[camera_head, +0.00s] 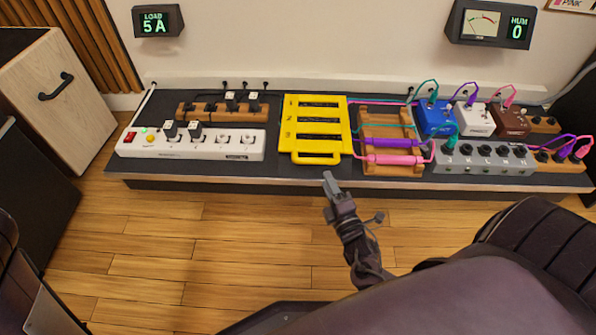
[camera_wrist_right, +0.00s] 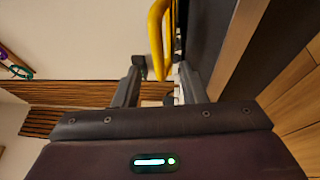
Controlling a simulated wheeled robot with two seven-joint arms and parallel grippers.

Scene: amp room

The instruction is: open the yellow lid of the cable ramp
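The yellow lid (camera_head: 316,129) of the cable ramp lies flat on the dark board, with dark slots across it. Its yellow handle (camera_head: 316,159) is a bar along the front edge. My right gripper (camera_head: 330,182) is just in front of and slightly right of the handle. In the right wrist view the gripper (camera_wrist_right: 158,88) is open, its two fingers apart. There the yellow handle (camera_wrist_right: 156,35) reaches down toward the gap between the fingertips. I cannot tell whether a finger touches it. My left gripper is not in view.
A white power strip (camera_head: 190,144) and a wooden plug rack (camera_head: 222,112) are left of the ramp. Right of it are a wooden cable holder (camera_head: 365,135), coloured pedals (camera_head: 436,117) and a grey box (camera_head: 484,158). The wooden floor (camera_head: 210,235) in front is clear.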

